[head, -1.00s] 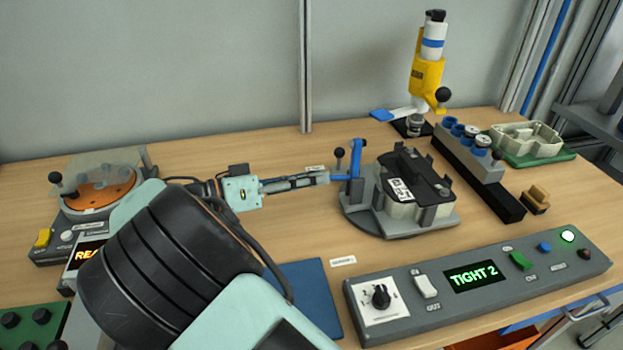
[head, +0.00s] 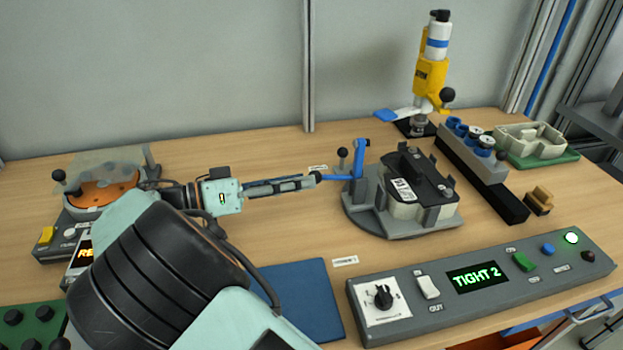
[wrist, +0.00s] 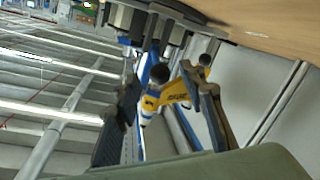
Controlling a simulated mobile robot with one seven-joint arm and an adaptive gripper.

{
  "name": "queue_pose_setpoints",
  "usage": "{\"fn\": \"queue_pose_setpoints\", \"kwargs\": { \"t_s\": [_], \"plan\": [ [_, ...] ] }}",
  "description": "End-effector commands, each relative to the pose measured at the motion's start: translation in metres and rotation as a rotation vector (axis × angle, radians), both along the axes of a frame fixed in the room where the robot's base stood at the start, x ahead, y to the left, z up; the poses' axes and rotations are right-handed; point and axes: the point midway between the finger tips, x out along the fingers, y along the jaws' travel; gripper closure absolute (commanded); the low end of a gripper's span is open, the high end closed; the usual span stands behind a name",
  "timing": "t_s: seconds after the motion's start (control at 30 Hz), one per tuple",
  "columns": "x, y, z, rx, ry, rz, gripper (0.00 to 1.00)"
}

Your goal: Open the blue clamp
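The blue clamp (head: 359,160) stands at the left edge of the round grey fixture, with an upright blue part and a blue bar reaching left, roughly level. In the wrist view, blue parts (wrist: 147,66) show beyond the fingers, partly hidden. My gripper (head: 318,178) is at the left end of the blue bar; I cannot tell if they touch. In the wrist view my gripper (wrist: 160,80) has its two fingers well apart, with nothing visibly held between them.
A black ball knob (head: 342,152) stands just behind the clamp. A control panel (head: 480,287) reading "TIGHT 2" lies in front.

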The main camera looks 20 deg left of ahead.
Motion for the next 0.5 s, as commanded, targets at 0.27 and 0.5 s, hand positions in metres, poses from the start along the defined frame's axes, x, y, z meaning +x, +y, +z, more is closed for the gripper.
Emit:
{"fn": "queue_pose_setpoints", "kwargs": {
  "t_s": [0.27,0.5],
  "plan": [
    [-0.043,0.041,0.005,0.000,0.001,0.004,0.62],
    [-0.057,0.053,0.007,0.000,0.002,0.000,0.62]
  ]
}}
